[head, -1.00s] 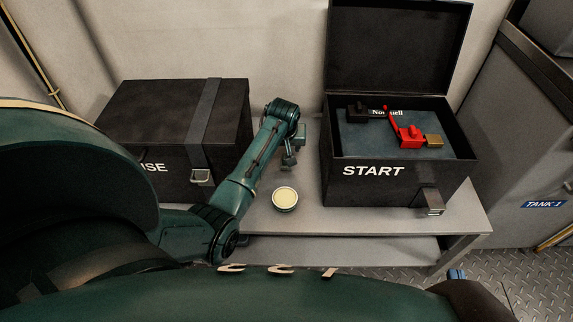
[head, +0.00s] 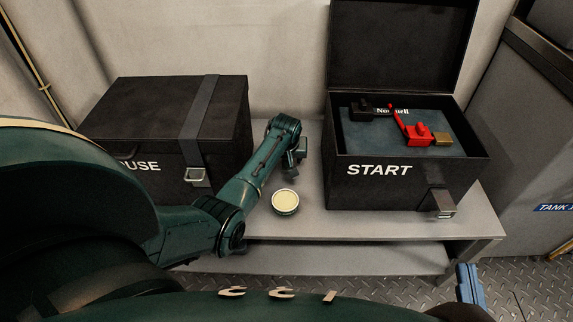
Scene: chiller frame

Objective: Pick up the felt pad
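The felt pad, a round cream disc (head: 285,200) with a darker rim, lies on the grey table between the two black boxes. In the head view, my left gripper (head: 293,171) points down just above and behind the pad, apart from it. Its fingers are small and partly hidden by my wrist, so I cannot tell whether they are open. A blue part of my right gripper (head: 470,284) shows at the lower right, below the table's front edge; its fingers' state is unclear.
An open black START box (head: 340,185) stands right of the pad, holding red, black and brass items. A closed black box (head: 120,118) with a grey strap stands at left. The grey table (head: 330,225) is bare around the pad.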

